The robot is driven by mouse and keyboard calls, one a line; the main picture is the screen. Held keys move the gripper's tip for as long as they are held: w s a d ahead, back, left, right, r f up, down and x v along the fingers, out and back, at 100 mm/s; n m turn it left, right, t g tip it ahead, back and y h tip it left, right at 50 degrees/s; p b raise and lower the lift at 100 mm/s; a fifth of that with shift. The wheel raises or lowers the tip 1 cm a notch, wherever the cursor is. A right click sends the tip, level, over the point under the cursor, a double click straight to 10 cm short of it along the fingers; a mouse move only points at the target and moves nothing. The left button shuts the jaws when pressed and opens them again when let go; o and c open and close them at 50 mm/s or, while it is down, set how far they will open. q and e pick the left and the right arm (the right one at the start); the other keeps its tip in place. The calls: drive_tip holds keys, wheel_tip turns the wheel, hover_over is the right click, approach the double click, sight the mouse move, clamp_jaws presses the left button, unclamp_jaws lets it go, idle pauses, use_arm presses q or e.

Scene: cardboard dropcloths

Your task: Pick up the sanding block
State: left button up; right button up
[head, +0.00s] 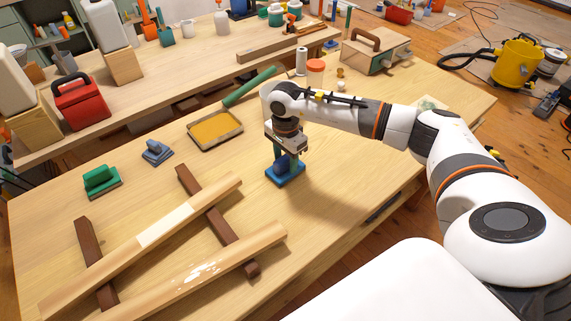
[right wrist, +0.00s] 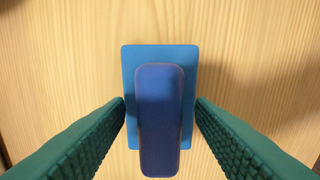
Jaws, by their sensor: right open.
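A blue sanding block (head: 288,179) with a raised darker blue handle lies flat on the wooden table, directly under my right gripper (head: 285,161). In the right wrist view its blue base (right wrist: 160,52) and long rounded handle (right wrist: 159,115) sit between the two green ridged fingers. The fingers are open, one on each side of the handle, with a visible gap to it. A green block with a handle (head: 101,178) and a grey-blue one (head: 157,152) lie further left on the table. My left gripper is not in view.
A tray of yellow-orange material (head: 216,144) lies behind and left of the block, with a green-handled tool (head: 250,86) near it. Two long wooden pieces (head: 150,230) rest across dark brown supports (head: 215,218) at front left. The table right of the block is clear.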

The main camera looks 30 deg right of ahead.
sight(285, 157)
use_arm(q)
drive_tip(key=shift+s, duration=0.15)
use_arm(e)
drive_tip(key=shift+f, duration=0.2)
clamp_jaws()
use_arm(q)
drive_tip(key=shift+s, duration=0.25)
use_arm(e)
drive_tip(key=shift+r, duration=0.1)
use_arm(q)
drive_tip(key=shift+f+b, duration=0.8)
use_arm(e)
wheel_tip(285, 157, up, 10)
drive_tip(key=shift+f, duration=0.1)
drive_tip(key=c, duration=0.9)
unclamp_jaws()
drive_tip(key=shift+c, duration=0.3)
